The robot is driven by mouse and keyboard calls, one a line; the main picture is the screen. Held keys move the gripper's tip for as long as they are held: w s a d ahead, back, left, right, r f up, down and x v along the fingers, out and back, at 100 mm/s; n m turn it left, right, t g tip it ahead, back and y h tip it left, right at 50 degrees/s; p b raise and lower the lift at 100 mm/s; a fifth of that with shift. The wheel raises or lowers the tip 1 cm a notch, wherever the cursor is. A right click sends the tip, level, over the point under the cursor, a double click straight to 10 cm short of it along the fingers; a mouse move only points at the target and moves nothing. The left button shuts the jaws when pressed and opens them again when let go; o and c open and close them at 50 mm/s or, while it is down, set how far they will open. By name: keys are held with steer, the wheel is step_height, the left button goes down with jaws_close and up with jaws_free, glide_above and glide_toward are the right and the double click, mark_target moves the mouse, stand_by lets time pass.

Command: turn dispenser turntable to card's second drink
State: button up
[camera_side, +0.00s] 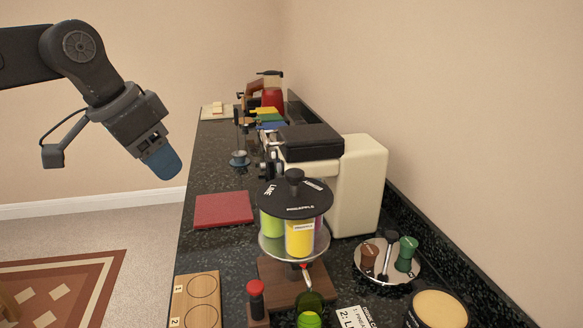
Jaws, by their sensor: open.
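The dispenser turntable (294,198) stands on a wooden base (285,282) at the front middle of the counter. Its black lid has a centre knob (294,177) and labels, with LIME to the left and PINEAPPLE in front. A yellow pineapple container (300,240) faces the camera above the tap (306,272). A green container (270,228) is left of it. The drink card (353,317) is cut off at the bottom edge; line 1 starts with PINEA and line 2 with L. My gripper (163,163), blue-tipped, is open, up and left of the turntable, touching nothing.
A wooden board (198,295) with two numbered circles and a red mat (223,209) lie left of the dispenser. A cream machine (360,185) stands close behind it. A round tray (407,272) with bar tools is at right. A green glass or bottle (310,312) stands in front.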

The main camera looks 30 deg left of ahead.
mark_target(294, 171)
steer(key=shift+o, duration=0.7)
steer(key=w+d+r+m, duration=0.2)
steer(key=w+d+r, duration=0.1)
steer(key=w, duration=0.3)
steer(key=w+d+r+m+g+h, duration=0.1)
steer(key=w+d+r+m, duration=0.1)
steer(key=w, duration=0.5)
steer(key=d+r, duration=0.1)
steer(key=d, duration=0.1)
steer(key=shift+d+r, duration=0.3)
steer(key=shift+h, duration=0.3)
steer(key=x, duration=1.4)
steer(key=shift+w+d+r, duration=0.15)
steer(key=shift+w+d, duration=0.05)
steer(key=shift+d, duration=0.05)
jaws_close()
